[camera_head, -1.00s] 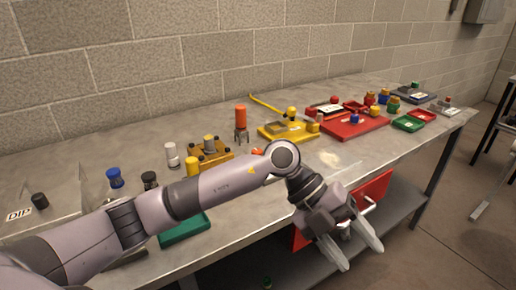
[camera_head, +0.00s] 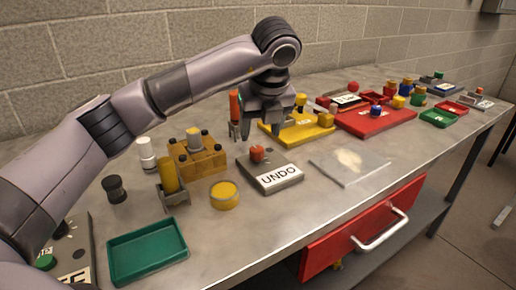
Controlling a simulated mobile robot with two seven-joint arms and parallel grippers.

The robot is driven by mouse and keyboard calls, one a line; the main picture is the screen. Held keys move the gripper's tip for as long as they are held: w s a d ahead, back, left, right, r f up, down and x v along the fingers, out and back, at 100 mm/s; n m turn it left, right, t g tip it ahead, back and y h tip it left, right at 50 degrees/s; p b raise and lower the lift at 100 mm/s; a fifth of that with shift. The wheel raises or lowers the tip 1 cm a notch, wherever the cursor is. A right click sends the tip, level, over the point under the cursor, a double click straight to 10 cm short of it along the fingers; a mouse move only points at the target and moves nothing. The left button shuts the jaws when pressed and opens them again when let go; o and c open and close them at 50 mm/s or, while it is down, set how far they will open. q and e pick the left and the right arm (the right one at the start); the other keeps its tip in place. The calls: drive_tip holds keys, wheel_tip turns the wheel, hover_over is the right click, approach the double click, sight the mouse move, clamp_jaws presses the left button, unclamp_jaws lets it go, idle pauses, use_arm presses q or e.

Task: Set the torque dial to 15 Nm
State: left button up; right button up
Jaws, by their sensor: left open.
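My left gripper (camera_head: 266,124) points down with its fingers apart and empty. It appears above and behind a grey box marked UNDO (camera_head: 276,178) with a red-orange knob (camera_head: 257,153) on top. The gripper's height over the bench is hard to tell. No dial with a readable Nm scale shows, so I cannot tell which thing is the torque dial. A round yellow piece (camera_head: 224,195) lies left of the UNDO box. My right gripper is not in view.
A yellow tray (camera_head: 284,133) and a red tray (camera_head: 362,125) with parts stand behind and to the right. A yellow block fixture (camera_head: 198,158) and a green tray (camera_head: 147,250) are at left. A red drawer (camera_head: 364,228) sits under the bench's front edge.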

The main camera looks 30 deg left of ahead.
sight(257, 149)
use_arm(q)
drive_tip(key=x, duration=0.6)
drive_tip(key=shift+f, duration=0.35)
drive_tip(key=c, duration=1)
